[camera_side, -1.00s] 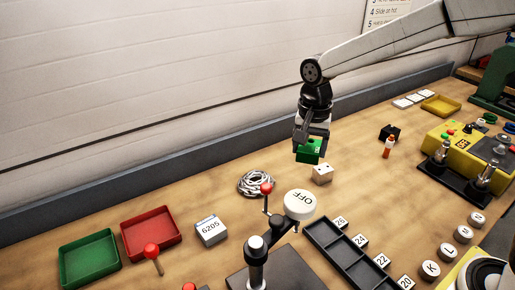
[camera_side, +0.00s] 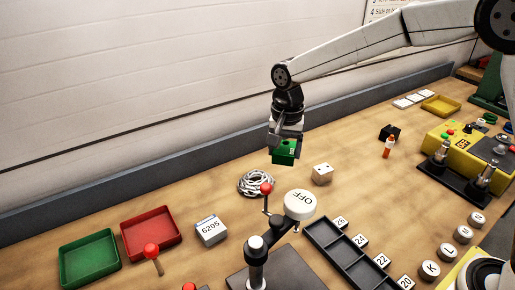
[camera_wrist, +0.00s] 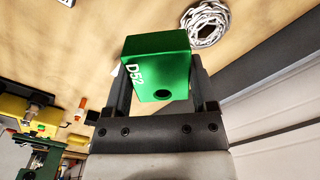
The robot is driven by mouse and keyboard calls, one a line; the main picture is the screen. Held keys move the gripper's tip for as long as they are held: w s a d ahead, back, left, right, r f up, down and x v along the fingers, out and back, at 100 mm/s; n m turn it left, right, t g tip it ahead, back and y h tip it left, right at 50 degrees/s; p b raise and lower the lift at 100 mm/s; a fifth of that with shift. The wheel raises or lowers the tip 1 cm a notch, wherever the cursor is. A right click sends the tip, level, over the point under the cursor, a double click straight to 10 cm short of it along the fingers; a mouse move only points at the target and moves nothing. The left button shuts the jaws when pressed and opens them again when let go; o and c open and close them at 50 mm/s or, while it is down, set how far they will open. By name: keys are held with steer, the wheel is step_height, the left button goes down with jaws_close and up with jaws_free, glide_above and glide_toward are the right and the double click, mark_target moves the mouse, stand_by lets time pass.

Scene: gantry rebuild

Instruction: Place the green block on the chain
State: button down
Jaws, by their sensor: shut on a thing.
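My gripper (camera_side: 285,145) is shut on the green block (camera_side: 284,154) and holds it above the table. In the wrist view the green block (camera_wrist: 158,66) sits between the fingers, with "D52" on its side and a dark round hole. The chain (camera_side: 256,184) lies in a coiled pale heap on the table, below and a little left of the block in the side view. The chain also shows in the wrist view (camera_wrist: 206,24), just beyond the block. The block is apart from the chain.
A pale wooden block (camera_side: 322,174) stands right of the chain. A red tray (camera_side: 151,231), a green tray (camera_side: 89,258) and a "6205" box (camera_side: 211,230) lie left.

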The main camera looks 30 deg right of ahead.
steer(key=w+f, duration=0.2)
steer(key=w, duration=0.2)
glide_above(256, 174)
steer(key=shift+s+f, duration=0.2)
steer(key=shift+f, duration=2.45)
steer(key=shift+w+f, duration=0.25)
steer(key=shift+f, duration=1.55)
steer(key=shift+f, duration=0.15)
jaws_free()
